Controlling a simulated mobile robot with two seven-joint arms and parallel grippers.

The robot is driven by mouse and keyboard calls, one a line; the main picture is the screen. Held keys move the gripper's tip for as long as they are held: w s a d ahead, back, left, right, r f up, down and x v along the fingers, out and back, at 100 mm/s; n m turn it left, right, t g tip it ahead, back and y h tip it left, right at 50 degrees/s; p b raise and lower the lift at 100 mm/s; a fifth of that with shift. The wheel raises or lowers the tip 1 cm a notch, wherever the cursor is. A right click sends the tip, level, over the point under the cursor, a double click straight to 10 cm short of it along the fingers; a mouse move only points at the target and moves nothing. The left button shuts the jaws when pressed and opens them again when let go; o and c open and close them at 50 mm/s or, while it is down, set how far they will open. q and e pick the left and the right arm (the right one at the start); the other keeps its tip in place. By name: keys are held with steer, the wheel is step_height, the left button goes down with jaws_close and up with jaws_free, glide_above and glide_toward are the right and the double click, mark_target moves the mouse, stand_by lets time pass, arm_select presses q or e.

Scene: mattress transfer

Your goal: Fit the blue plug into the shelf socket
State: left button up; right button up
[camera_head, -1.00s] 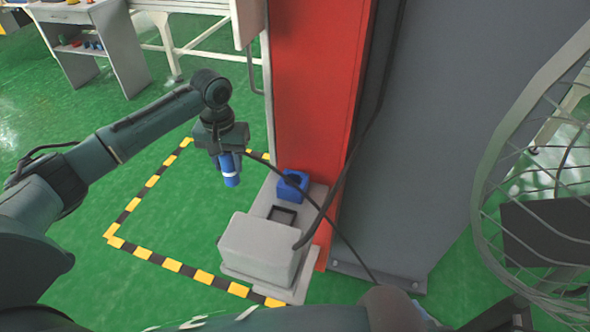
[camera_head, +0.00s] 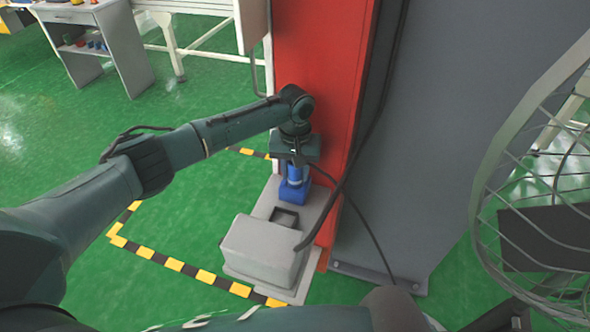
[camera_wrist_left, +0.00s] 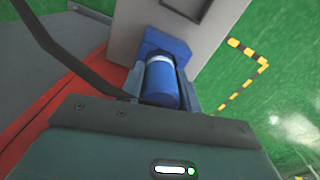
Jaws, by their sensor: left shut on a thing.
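My left gripper (camera_head: 295,170) is shut on the blue plug (camera_head: 294,177), a cylinder with a white band, and points it downward. The blue socket (camera_head: 291,195) sits on the grey shelf (camera_head: 312,212) beside the red column. The plug is directly over the socket and overlaps it in the head view. In the left wrist view the plug (camera_wrist_left: 162,85) lies between the fingers, its far end against or just above the socket (camera_wrist_left: 165,42). I cannot tell whether it is inside. My right gripper is not in view.
A grey box (camera_head: 262,248) and a dark square frame (camera_head: 285,217) stand nearer on the shelf. The red column (camera_head: 312,80) rises close behind the gripper. A black cable (camera_head: 352,165) hangs to the right. Green floor to the left is free.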

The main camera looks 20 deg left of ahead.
arm_select(q)
steer(key=shift+f, duration=0.2)
steer(key=o, duration=1.1)
steer(key=shift+o, duration=0.2)
steer(key=shift+r, duration=3.85)
